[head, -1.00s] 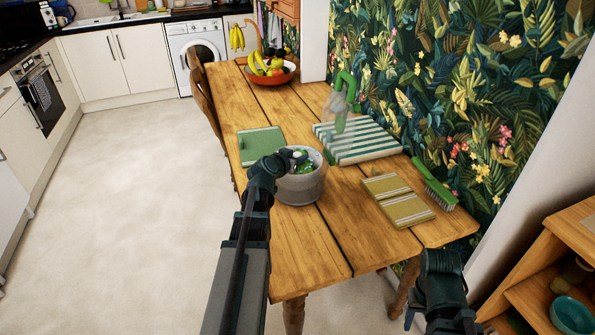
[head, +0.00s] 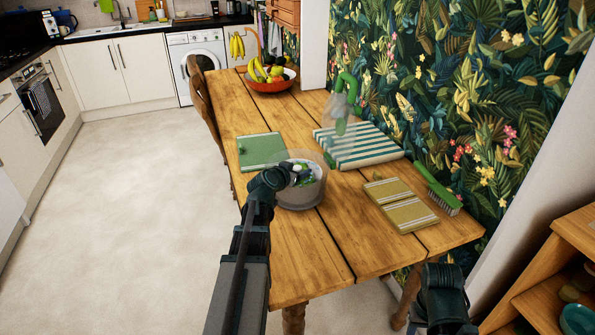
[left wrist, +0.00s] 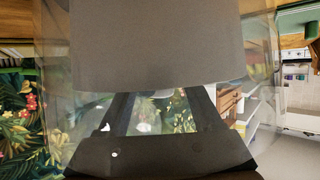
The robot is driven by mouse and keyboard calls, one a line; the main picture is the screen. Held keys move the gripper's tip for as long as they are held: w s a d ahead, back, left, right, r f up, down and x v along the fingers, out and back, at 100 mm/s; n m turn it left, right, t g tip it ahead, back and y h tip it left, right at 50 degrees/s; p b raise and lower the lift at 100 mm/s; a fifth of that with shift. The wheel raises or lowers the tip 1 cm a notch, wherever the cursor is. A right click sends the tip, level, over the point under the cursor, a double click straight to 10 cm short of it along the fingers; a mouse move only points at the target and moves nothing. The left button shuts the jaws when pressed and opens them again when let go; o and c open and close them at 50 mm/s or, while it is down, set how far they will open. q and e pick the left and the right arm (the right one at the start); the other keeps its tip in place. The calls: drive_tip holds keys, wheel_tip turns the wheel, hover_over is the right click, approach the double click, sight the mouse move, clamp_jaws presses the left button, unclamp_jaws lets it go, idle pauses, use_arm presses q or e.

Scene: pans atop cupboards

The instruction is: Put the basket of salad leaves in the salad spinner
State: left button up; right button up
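The pale grey, see-through-rimmed bowl of the salad spinner (head: 303,193) stands on the wooden table in the head view. Green leaves (head: 306,169) show inside its mouth. The basket's outline cannot be made out clearly from the bowl. My left gripper (head: 293,169) is at the bowl's mouth, by the leaves. In the left wrist view, its dark fingers (left wrist: 160,100) stand apart below a broad grey surface, with clear plastic around. Their tips are hidden, so whether they grip anything is unclear. My right gripper (head: 443,290) is low, off the table's near right corner, its fingers not clearly visible.
A clear vessel with a green handle (head: 341,108) stands behind. A fruit bowl (head: 270,82) is at the far end.

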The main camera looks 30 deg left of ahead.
use_arm(q)
drive_tip(key=shift+r+p, duration=0.25)
drive_tip(key=shift+p, duration=0.05)
drive_tip(key=p+v, duration=0.4)
drive_tip(key=v, duration=0.8)
drive_tip(key=shift+f, duration=0.2)
